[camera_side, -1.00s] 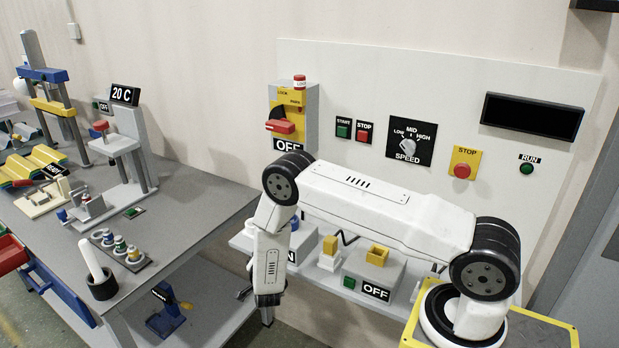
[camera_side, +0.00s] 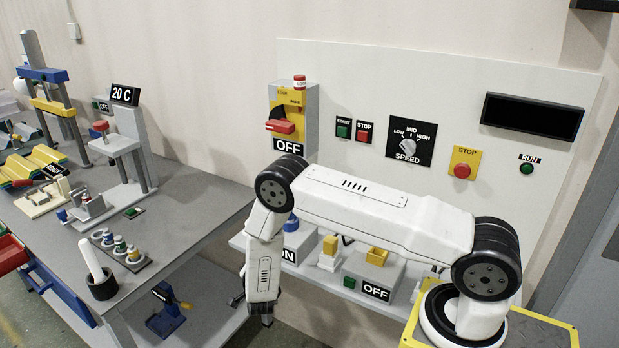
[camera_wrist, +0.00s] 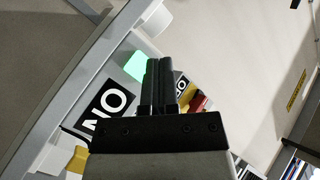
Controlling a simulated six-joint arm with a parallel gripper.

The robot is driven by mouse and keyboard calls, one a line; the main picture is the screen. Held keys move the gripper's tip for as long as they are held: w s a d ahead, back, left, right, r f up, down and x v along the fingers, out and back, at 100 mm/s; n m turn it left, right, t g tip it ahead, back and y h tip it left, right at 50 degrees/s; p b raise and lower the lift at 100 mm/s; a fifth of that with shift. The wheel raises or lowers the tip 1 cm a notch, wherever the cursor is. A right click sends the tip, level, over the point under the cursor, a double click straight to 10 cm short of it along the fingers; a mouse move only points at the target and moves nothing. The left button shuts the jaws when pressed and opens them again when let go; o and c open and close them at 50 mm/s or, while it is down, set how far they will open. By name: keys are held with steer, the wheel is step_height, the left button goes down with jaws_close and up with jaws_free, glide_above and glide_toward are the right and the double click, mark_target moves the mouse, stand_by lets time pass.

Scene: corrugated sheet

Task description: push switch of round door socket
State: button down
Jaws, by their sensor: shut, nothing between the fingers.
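In the side view, a grey socket box (camera_side: 302,246) stands at the left end of the wall shelf, with a round blue plug (camera_side: 291,223) on top. Its front label (camera_side: 288,255) is partly hidden by my arm; the visible part appears to read ON. My gripper (camera_side: 267,320) points down in front of the shelf's left end, its fingers shut and empty. In the wrist view, my shut fingers (camera_wrist: 160,75) lie just right of a brightly lit green button (camera_wrist: 134,66) beside an ON label (camera_wrist: 107,108). I cannot tell whether they touch the button.
To the right on the shelf stand a yellow block (camera_side: 331,246) and a box with a square yellow socket (camera_side: 377,256) and an OFF label (camera_side: 373,291). A control panel (camera_side: 460,80) is on the wall behind. A workbench (camera_side: 185,200) stands at the left.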

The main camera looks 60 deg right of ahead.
steer(key=shift+a, duration=2.3)
steer(key=s+a+r+n+g+y, duration=0.2)
steer(key=a+r+n+y, duration=0.3)
steer(key=r+n+y, duration=0.65)
steer(key=s+r+n+g, duration=0.2)
steer(key=s+r+g, duration=0.1)
steer(key=s, duration=0.8)
steer(key=s+r+n+g, duration=0.3)
steer(key=s+r+g, duration=0.1)
steer(key=s, duration=0.6)
steer(key=shift+s+d+r, duration=0.3)
steer(key=shift+s+r, duration=0.05)
steer(key=shift+r, duration=0.1)
